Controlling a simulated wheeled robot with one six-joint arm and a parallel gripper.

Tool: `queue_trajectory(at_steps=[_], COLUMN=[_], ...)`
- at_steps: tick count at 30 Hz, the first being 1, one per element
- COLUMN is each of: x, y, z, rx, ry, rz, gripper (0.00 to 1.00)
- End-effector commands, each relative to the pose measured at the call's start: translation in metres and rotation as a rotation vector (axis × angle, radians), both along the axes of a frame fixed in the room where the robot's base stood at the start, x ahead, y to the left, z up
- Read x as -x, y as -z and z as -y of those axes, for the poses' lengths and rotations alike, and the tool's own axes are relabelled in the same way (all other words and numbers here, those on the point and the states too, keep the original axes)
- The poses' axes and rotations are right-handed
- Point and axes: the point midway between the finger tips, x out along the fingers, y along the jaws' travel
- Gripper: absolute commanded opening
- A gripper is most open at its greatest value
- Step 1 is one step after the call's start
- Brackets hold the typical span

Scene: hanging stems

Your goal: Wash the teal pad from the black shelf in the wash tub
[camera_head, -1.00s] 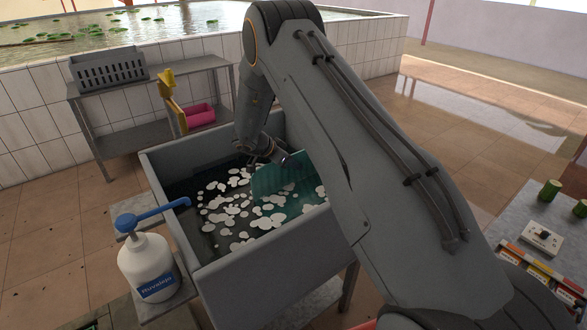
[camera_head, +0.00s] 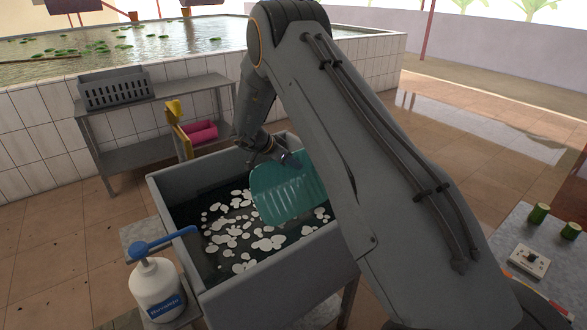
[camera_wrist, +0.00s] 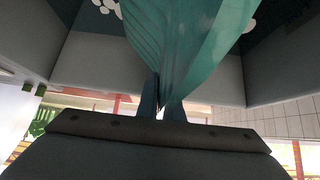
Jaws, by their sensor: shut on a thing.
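The teal pad (camera_head: 287,190) is a ribbed, rounded sheet held tilted over the wash tub (camera_head: 262,282). Its lower edge is at or just above the dark water with white foam patches; I cannot tell if it touches. My gripper (camera_head: 287,160) is shut on the pad's upper edge, partly hidden by my arm. In the wrist view the pad (camera_wrist: 180,45) hangs between the two fingers of my gripper (camera_wrist: 160,108), with the tub's grey walls around it. The pad's right side is hidden behind my arm in the head view. The black shelf is not identifiable.
A white pump bottle (camera_head: 157,290) with a blue spout stands at the tub's front left. A grey metal rack (camera_head: 150,95) with a slotted crate (camera_head: 117,92) stands behind. A pink roll (camera_head: 203,132) lies near a yellow piece (camera_head: 180,125). A table with green cylinders (camera_head: 539,213) is at right.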

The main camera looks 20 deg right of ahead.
Motion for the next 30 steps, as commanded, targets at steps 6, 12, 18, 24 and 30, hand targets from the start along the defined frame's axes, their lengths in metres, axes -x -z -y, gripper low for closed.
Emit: queue_trajectory(at_steps=[6,12,18,24,30], x=[0.0,0.0,0.0,0.0,0.0], y=[-0.027,-0.048,-0.07,-0.092,-0.113], z=[0.0,0.0,0.0,0.0,0.0], rx=[0.0,-0.001,0.0,0.0,-0.001], ry=[0.0,0.001,0.0,0.0,0.0], rz=[0.001,0.002,0.001,0.001,0.003], gripper=[0.0,0.0,0.0,0.0,0.0])
